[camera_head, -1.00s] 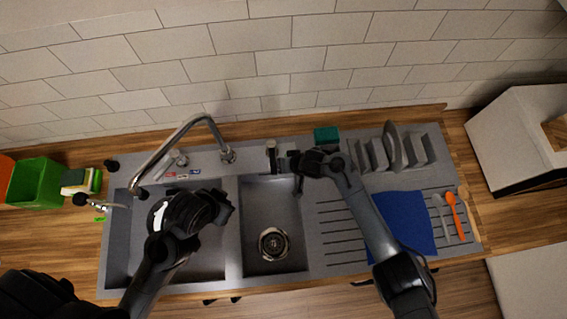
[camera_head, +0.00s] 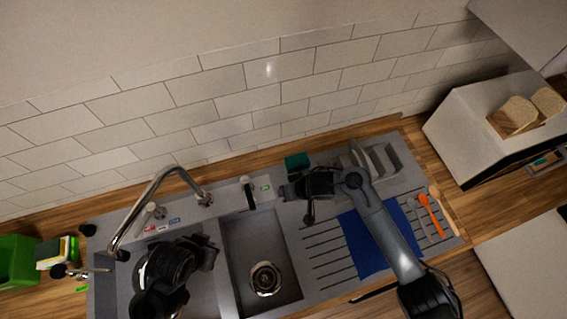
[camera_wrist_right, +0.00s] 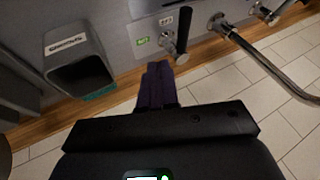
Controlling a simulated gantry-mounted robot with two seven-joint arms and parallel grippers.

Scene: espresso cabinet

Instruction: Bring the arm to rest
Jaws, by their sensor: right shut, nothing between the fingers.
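My right arm reaches in from the lower right in the head view. Its gripper (camera_head: 284,192) is above the back of the sink unit, right of a small upright black handle (camera_head: 247,185). In the right wrist view the dark fingers (camera_wrist_right: 156,80) lie together, shut and empty, with the black handle (camera_wrist_right: 183,35) just beyond their tips. My left gripper (camera_head: 195,250) is a dark shape over the left basin in the head view. Its fingers cannot be made out.
A curved faucet (camera_head: 150,200) rises at the back left. A teal block (camera_head: 297,162) sits behind my right gripper, near a grey dish rack (camera_head: 385,160). A blue cloth (camera_head: 365,250) and utensils (camera_head: 430,212) lie on the drainboard. A toaster (camera_head: 480,125) stands right.

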